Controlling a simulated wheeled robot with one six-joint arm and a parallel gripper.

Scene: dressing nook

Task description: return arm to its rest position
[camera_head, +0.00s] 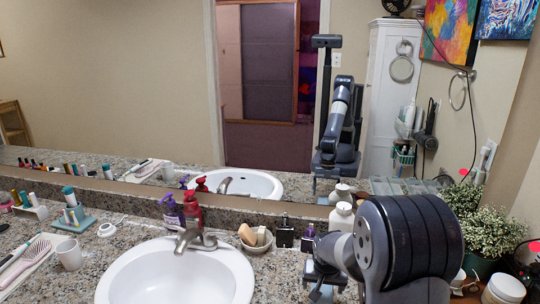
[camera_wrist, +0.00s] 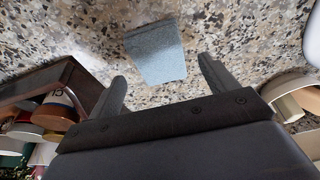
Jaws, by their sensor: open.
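My arm reaches over the granite counter at the right of the head view, bent, with my gripper (camera_head: 327,287) low near the front of the counter. In the wrist view my gripper (camera_wrist: 164,74) shows two dark fingers spread apart with nothing clasped between them. A blue-grey flat-sided object (camera_wrist: 157,52) lies on the speckled counter (camera_wrist: 235,35) just beyond the fingers, apart from them. My upper arm hides part of the counter in the head view.
A white sink (camera_head: 175,275) is left of my gripper. Dark bottles (camera_head: 285,236), a soap dish (camera_head: 255,240) and a white bottle (camera_head: 341,217) stand behind it. A potted plant (camera_head: 488,232) and a white jar (camera_head: 504,290) are at the right. A mirror (camera_head: 110,70) rises behind.

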